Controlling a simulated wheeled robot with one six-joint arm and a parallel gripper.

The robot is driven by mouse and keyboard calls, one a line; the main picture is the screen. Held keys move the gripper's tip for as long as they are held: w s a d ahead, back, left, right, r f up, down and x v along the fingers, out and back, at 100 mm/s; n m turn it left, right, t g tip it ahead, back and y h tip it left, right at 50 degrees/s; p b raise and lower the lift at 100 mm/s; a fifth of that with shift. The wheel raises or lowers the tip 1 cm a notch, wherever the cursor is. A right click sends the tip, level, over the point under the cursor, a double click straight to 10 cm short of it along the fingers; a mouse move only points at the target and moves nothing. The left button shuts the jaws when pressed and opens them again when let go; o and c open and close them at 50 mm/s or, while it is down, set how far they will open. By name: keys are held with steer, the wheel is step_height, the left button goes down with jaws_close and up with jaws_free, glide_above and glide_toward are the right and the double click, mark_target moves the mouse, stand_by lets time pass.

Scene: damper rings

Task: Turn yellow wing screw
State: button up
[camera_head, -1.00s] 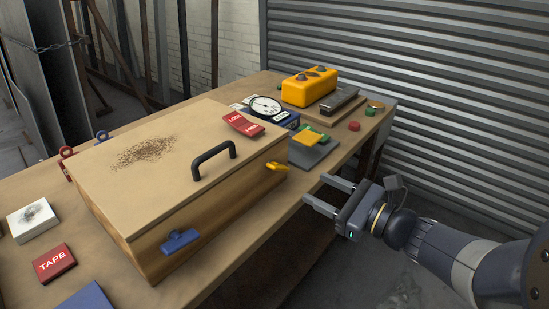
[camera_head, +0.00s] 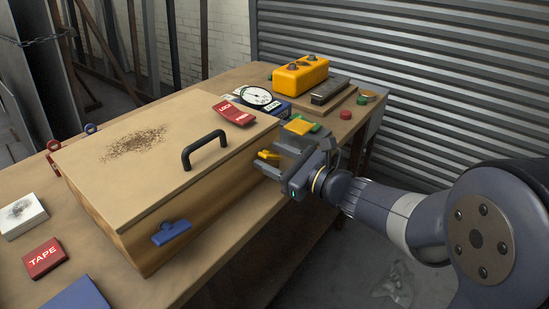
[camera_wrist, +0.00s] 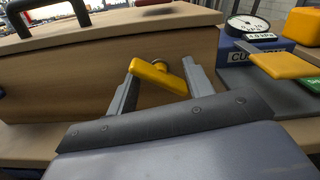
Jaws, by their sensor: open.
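The yellow wing screw (camera_head: 268,155) sits on the front side of the wooden box (camera_head: 140,180), near its right end. In the wrist view the yellow wing screw (camera_wrist: 158,76) lies tilted, its left end higher than its right, between my two fingers. My gripper (camera_head: 272,152) is open, with one finger on each side of the screw. In the wrist view my gripper (camera_wrist: 160,75) also shows a gap beside the screw's ends that is too small to judge for contact. A blue wing screw (camera_head: 171,232) is on the same side, further left.
A black handle (camera_head: 205,150) and a red tag (camera_head: 234,114) are on the box lid. Free space lies in front of the bench.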

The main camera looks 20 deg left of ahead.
jaws_close()
stand_by(0.5)
stand_by(1.3)
jaws_free()
steer(key=v, duration=1)
steer(key=shift+s+d+p, duration=0.15)
steer(key=shift+d+p, duration=0.25)
steer(key=shift+c, duration=0.2)
